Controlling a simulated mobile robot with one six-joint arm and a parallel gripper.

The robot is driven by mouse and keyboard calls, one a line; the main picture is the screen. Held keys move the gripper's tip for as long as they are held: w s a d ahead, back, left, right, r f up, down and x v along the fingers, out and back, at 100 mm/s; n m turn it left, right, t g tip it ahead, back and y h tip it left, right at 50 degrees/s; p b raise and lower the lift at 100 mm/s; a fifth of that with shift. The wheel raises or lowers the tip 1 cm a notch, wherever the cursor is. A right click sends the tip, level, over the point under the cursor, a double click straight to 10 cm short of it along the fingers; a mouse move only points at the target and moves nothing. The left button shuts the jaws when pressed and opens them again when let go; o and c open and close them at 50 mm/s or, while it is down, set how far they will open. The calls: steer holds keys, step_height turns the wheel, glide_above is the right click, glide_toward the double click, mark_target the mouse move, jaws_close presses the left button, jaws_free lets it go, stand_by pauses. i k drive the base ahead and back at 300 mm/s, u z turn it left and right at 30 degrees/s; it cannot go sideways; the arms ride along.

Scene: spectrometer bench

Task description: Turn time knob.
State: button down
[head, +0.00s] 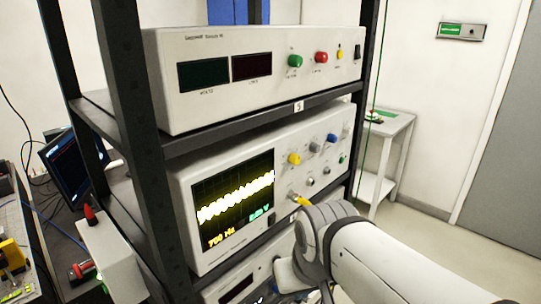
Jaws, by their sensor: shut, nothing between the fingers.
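The oscilloscope (183,203) sits on the middle shelf of the rack, with a lit screen (233,200) showing a yellow wave and "700 Hz". Right of the screen is a row of knobs: a yellow knob (294,158), a grey knob (314,147) and a blue knob (332,139). Their labels are too small to read, so I cannot tell which is the time knob. My arm reaches in from the lower right, its wrist in front of and below the oscilloscope's right part. My gripper's fingers do not show.
A yellow plug (301,200) sticks out of the oscilloscope's lower front, close to my wrist. A power supply (215,105) stands above, and another instrument (237,287) below. A rack post (367,85) stands on the right. A small white table (388,127) is behind.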

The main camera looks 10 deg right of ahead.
mark_target(313, 148)
steer(key=u, duration=0.95)
steer(key=k, duration=1.25)
steer(key=z, duration=0.45)
steer(key=i, duration=1)
